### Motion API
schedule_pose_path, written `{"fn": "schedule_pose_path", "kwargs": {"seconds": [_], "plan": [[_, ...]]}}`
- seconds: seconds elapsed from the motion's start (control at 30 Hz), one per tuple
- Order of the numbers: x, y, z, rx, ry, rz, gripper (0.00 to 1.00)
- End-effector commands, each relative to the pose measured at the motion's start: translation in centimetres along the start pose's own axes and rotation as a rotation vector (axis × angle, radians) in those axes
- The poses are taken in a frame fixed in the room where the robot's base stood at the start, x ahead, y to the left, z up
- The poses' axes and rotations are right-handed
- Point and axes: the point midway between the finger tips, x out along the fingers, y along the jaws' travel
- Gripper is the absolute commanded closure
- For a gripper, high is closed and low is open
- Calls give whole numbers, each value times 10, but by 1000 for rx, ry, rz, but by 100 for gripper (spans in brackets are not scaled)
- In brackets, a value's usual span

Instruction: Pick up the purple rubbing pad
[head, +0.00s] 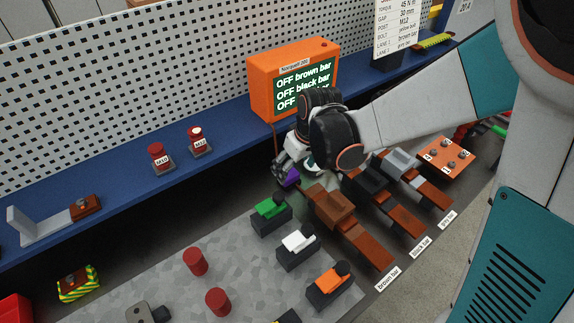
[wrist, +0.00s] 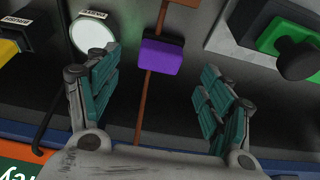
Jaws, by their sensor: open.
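The purple rubbing pad (wrist: 162,57) shows in the wrist view, upper middle, as a purple block against a thin brown rod. It lies ahead of my gripper (wrist: 155,100), centred between the two teal-padded fingers and apart from both. The fingers are spread wide with nothing between them. In the head view a small part of the purple pad (head: 291,177) shows just below my gripper (head: 284,168), and my wrist hides the area around it.
An orange display box (head: 290,78) stands on the blue shelf behind. A green-topped block (head: 270,209), a white-topped block (head: 298,242) and brown bars (head: 358,243) crowd the bench nearby. A round white-faced item (wrist: 92,33) sits left of the pad in the wrist view.

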Motion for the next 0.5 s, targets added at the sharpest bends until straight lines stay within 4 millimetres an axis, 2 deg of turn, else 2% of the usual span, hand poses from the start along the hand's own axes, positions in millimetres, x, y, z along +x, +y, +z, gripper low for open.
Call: {"fn": "schedule_pose_path", "kwargs": {"seconds": [0.03,0.33,0.5], "plan": [[8,0,0,0,0,0,27],[24,0,-1,0,0,0,27],[50,0,-4,-1,0,0,27]]}}
